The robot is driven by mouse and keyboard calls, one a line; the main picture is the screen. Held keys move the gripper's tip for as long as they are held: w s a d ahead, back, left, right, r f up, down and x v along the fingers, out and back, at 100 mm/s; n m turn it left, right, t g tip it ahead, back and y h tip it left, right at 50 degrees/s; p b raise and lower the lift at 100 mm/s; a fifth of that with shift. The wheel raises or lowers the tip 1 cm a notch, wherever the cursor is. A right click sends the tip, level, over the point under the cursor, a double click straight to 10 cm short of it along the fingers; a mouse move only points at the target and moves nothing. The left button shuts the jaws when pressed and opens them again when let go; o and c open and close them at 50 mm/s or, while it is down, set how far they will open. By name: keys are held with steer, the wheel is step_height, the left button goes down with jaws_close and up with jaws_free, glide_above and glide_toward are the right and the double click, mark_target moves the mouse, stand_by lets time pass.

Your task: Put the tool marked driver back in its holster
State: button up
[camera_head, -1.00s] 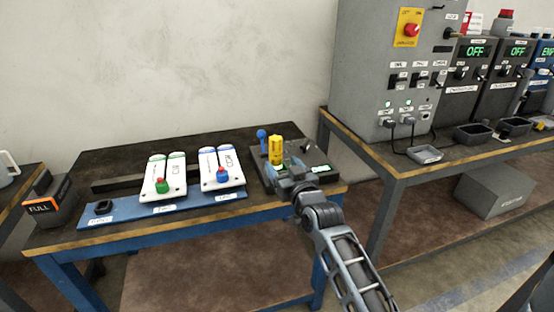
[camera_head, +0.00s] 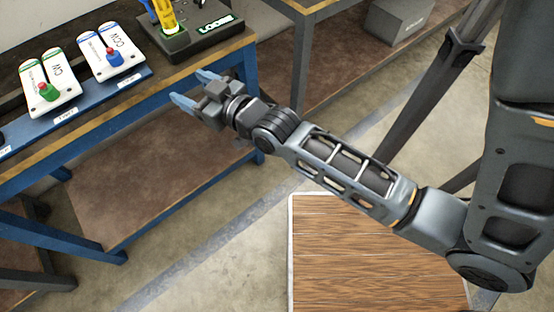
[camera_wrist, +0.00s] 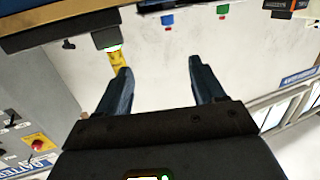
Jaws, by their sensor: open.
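A yellow tool (camera_head: 165,14) stands upright in a dark block (camera_head: 185,42) at the bench's right end, with a green ring at its foot. Its top is cut off in the head view, and I cannot read its marking. A blue part stands beside it. In the wrist view, which is upside down, the yellow tool (camera_wrist: 117,60) shows beyond one finger, below the block (camera_wrist: 106,39). My gripper (camera_head: 189,87) is open and empty, just off the bench's front edge and apart from the tool. Its two fingers (camera_wrist: 160,66) show in the wrist view with nothing between them.
The block has a lit green display (camera_head: 214,25). The blue bench edge (camera_head: 110,98) lies close to my gripper.

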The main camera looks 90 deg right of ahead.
steer(key=s+a+r+n+y, duration=0.2)
steer(key=s+a+n+y, duration=0.1)
steer(key=s+a, duration=0.5)
steer(key=s+a+r+n+y, duration=0.3)
steer(key=s+a+y, duration=0.3)
steer(key=s+a, duration=0.3)
steer(key=a, duration=0.4)
steer(key=shift+s+a+r, duration=0.15)
steer(key=shift+s+a, duration=0.15)
steer(key=shift+c, duration=0.2)
